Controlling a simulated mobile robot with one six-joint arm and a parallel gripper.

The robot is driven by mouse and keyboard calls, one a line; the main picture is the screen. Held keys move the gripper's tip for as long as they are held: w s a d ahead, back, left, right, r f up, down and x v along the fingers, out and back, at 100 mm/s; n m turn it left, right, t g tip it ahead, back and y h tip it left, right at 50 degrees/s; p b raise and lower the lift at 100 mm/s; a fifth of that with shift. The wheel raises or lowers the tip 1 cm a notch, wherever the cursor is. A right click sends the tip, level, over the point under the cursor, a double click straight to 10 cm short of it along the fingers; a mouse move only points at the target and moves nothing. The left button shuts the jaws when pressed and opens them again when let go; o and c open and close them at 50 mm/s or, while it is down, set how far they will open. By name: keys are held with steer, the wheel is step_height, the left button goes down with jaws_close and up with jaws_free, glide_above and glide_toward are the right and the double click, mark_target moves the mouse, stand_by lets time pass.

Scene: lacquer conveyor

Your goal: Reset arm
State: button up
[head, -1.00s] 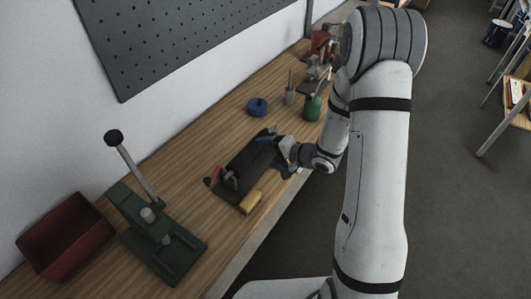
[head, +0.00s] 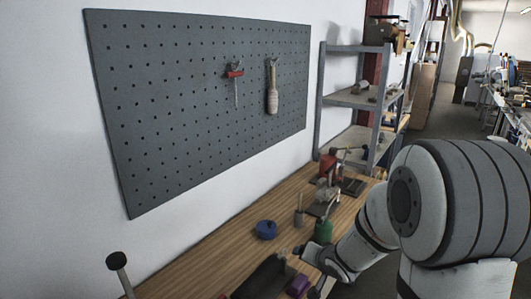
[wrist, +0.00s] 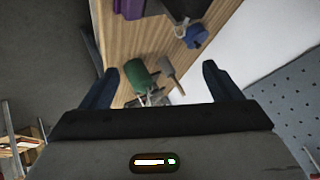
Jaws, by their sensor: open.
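My gripper (wrist: 160,85) is open in the wrist view, with its two dark fingers wide apart and nothing between them in contact. Beyond the fingers, the wrist view shows the wooden workbench (wrist: 150,42), a green bottle-like object (wrist: 138,74) and a blue round object (wrist: 195,36). In the head view my arm reaches in from the right, and its end is over the front edge of the bench (head: 225,252), by a purple object (head: 298,286). The fingertips are hard to make out there.
The blue round object (head: 266,229) and green object (head: 323,230) stand on the bench. A pegboard (head: 200,110) with a red-headed tool (head: 234,73) and a wooden-handled tool (head: 272,92) hangs on the wall. A metal shelf (head: 350,98) stands beyond the bench.

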steer(key=s+r+n+g+h+b, duration=0.1)
steer(key=s+r, duration=0.3)
steer(key=s, duration=0.8)
steer(key=s+d+r+n+g+h+b, duration=0.1)
steer(key=s+r+n+g, duration=0.3)
steer(key=s, duration=0.9)
steer(key=shift+s+d+r+g+b, duration=0.15)
steer(key=shift+d+r+g+b, duration=0.15)
steer(key=shift+b, duration=0.3)
